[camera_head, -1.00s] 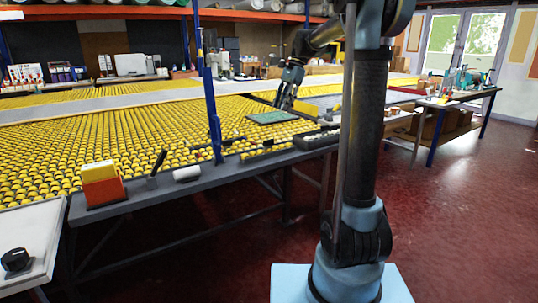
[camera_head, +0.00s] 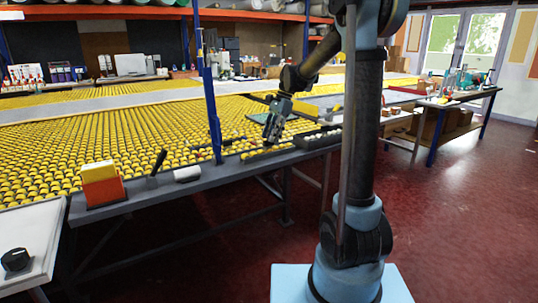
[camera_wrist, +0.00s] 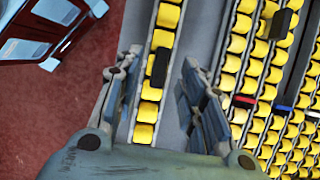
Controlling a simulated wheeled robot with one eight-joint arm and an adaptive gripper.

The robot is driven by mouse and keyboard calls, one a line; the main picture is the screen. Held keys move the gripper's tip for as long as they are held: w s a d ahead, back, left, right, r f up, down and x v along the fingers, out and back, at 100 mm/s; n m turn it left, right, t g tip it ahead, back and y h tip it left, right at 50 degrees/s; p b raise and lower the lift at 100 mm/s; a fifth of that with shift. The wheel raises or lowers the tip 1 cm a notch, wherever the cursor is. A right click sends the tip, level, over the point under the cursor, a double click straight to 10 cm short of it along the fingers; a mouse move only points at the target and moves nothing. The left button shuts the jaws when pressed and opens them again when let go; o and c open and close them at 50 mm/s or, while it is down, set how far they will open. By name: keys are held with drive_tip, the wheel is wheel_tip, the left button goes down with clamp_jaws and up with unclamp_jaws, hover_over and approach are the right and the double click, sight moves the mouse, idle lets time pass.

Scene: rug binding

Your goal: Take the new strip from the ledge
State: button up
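My gripper (camera_wrist: 160,60) is open and empty in the wrist view, its two fingers spread. A short dark strip (camera_wrist: 160,70) lies between and just beyond the fingertips, on a row of yellow rollers along a grey ledge (camera_wrist: 199,35); neither finger clearly touches it. I cannot tell for certain that it is the new strip. In the head view, my gripper (camera_head: 270,142) points down over the front ledge of the roller table, where it hides what is below it.
Other small dark pieces lie on the rollers (camera_wrist: 282,24). In the head view, a blue post (camera_head: 212,115) rises left of my gripper. An orange and yellow box (camera_head: 102,184) and a white roll (camera_head: 187,174) stand on the ledge farther left. A dark tray (camera_head: 318,138) sits to the right.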

sight(269, 148)
drive_tip(key=shift+x, duration=1.5)
clamp_jaws()
drive_tip(key=shift+r, duration=0.1)
